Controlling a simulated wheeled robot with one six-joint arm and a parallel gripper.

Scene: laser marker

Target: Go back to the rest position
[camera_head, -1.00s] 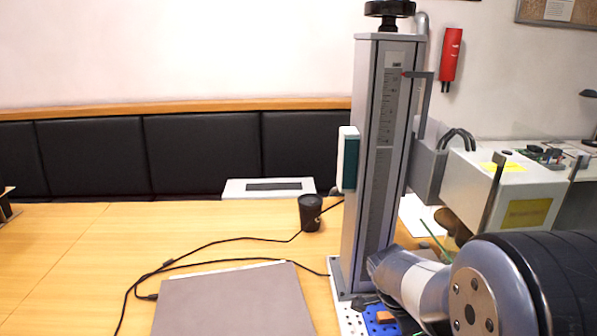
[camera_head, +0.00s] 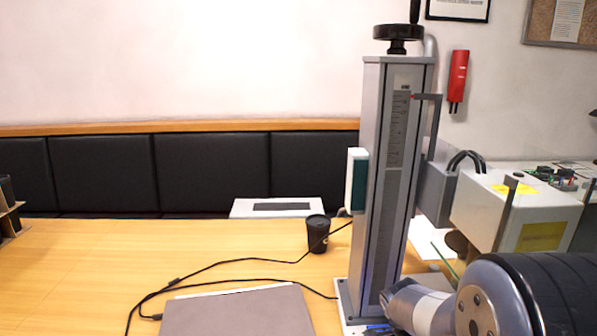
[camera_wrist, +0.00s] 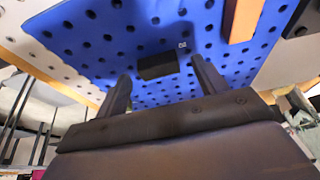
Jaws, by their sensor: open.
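My gripper (camera_wrist: 163,84) is open in the wrist view, its two dark fingers standing apart. A small black block (camera_wrist: 157,66) shows on a blue perforated plate (camera_wrist: 110,40), in the gap between the fingers as seen in the picture. No contact with the block is visible. In the head view my arm fills the lower right and the fingers are out of sight. The laser marker's grey column (camera_head: 385,190) stands upright beside my arm, with its light box-shaped head (camera_head: 505,215) at the right.
A grey laptop-like slab (camera_head: 240,312) lies on the wooden table (camera_head: 90,270). A black cup (camera_head: 317,234) and loose black cables (camera_head: 225,262) lie near the column. An orange bar (camera_wrist: 244,18) lies on the blue plate. The left of the table is mostly clear.

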